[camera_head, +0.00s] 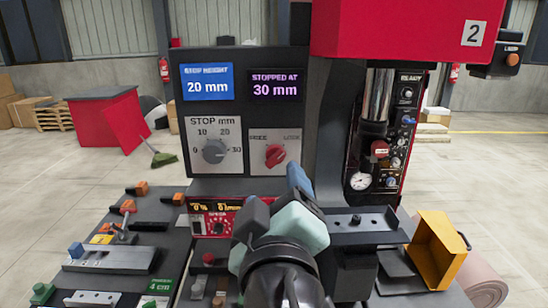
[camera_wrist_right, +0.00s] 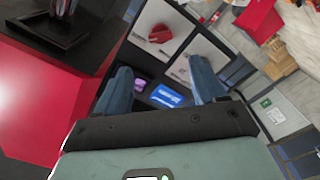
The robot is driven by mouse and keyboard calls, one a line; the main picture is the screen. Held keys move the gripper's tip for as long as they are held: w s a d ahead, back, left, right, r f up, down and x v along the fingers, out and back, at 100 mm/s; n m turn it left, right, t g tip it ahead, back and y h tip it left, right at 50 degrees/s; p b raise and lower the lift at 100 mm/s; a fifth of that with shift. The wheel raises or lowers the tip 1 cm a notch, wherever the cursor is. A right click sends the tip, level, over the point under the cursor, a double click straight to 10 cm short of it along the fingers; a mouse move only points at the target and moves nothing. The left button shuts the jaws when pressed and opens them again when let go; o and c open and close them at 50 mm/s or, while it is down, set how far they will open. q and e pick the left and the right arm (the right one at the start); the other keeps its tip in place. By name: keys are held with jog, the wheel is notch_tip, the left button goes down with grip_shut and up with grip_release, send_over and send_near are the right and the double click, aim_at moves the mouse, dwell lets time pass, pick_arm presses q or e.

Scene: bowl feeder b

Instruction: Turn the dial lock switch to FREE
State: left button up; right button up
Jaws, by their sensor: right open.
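The dial lock switch (camera_head: 275,155) is a red knob on a light plate on the dark machine panel, with FREE lettered at upper left and LOCK at upper right. Its grip appears to slant up toward LOCK. The red knob also shows in the right wrist view (camera_wrist_right: 160,33), beyond the fingertips. My right gripper (camera_head: 299,180) is just below and right of the switch in the head view, apart from it. In the wrist view its blue fingers (camera_wrist_right: 160,80) are spread with nothing between them. My left gripper is not in view.
The STOP mm dial (camera_head: 215,151) sits left of the switch. Above are a blue screen reading 20 mm (camera_head: 207,83) and a purple screen reading 30 mm (camera_head: 276,87). A dark column with a red press head (camera_head: 400,28) stands to the right. A yellow tray (camera_head: 437,250) is lower right.

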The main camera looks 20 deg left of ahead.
aim_at(273, 158)
jog(key=p+x, duration=0.3)
jog(key=x, duration=0.7)
jog(key=shift+w+a+f, duration=0.1)
jog(key=shift+w, duration=0.2)
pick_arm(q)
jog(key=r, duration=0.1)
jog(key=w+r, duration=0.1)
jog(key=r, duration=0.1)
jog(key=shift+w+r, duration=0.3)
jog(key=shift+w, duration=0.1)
pick_arm(e)
jog(key=c, duration=1.1)
